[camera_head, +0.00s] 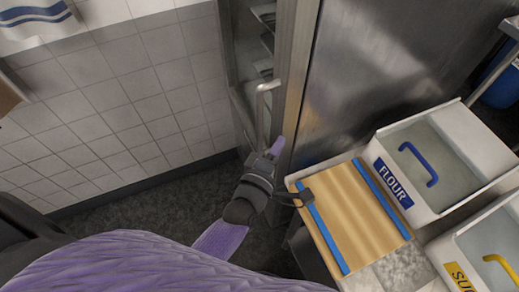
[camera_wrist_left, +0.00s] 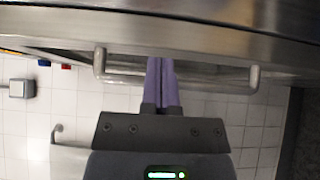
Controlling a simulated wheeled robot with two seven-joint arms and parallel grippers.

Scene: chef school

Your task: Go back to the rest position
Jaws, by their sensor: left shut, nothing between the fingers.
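My left gripper (camera_head: 277,147) has purple fingers and reaches in from the left in the head view, close to the metal handle (camera_head: 262,112) of a tall steel cabinet door. In the left wrist view the fingers (camera_wrist_left: 160,62) are shut together with nothing between them. They point toward the steel door, near the middle of the long bar handle (camera_wrist_left: 100,64). I cannot tell whether they touch it. My right gripper is not in view.
The steel cabinet (camera_head: 385,50) stands ajar, with shelves (camera_head: 264,45) showing. At the right are a wooden board (camera_head: 355,215) with blue edges, a flour bin (camera_head: 379,152) and a second bin with a yellow handle (camera_head: 500,266). Dark floor (camera_head: 150,205) is clear below the tiled wall.

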